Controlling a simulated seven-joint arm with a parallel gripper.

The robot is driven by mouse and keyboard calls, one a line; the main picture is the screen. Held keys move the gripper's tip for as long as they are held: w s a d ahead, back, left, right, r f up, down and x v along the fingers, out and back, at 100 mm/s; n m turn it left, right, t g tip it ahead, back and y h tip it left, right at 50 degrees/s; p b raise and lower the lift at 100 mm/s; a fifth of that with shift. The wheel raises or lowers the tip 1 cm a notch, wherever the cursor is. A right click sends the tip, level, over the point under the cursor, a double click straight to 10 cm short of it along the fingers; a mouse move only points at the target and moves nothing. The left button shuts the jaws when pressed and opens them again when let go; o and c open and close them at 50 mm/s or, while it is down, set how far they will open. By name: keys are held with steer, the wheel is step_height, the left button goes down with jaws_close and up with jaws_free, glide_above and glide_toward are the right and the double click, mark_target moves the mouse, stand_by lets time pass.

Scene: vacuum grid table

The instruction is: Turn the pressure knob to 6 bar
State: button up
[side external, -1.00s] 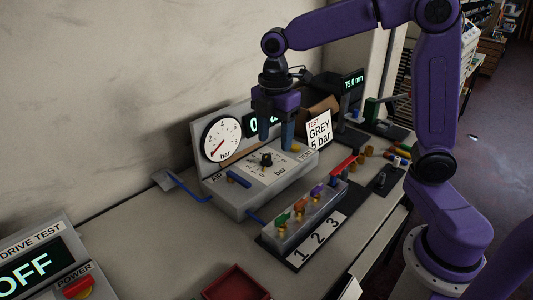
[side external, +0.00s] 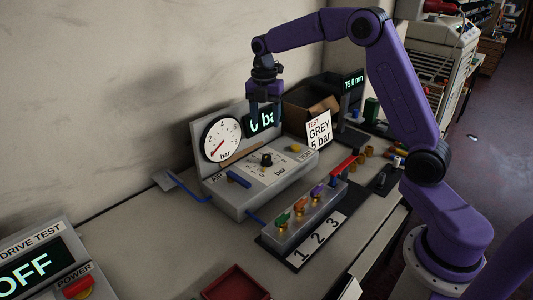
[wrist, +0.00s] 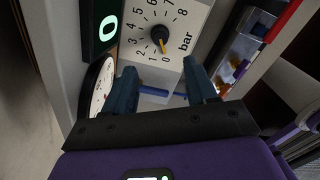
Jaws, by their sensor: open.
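The black pressure knob (side external: 266,160) sits on a white dial plate on top of the grey test box (side external: 240,205). In the wrist view the knob (wrist: 157,33) has a yellow pointer aimed at about 0 on a scale up to 8. The round gauge (side external: 221,139) has its red needle low, near 0. The green display (side external: 262,121) shows a 0 and part of "bar", partly covered by a finger. My gripper (side external: 266,121) is open and empty, above and behind the knob, apart from it. Its blue fingers also show in the wrist view (wrist: 160,75).
A red tray (side external: 236,284) lies near the front edge.

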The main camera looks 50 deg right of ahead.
mark_target(267, 156)
step_height(267, 156, down, 13)
steer(key=shift+s+r, duration=0.15)
steer(key=shift+r, duration=0.05)
stand_by(0.3)
steer(key=c, duration=1.1)
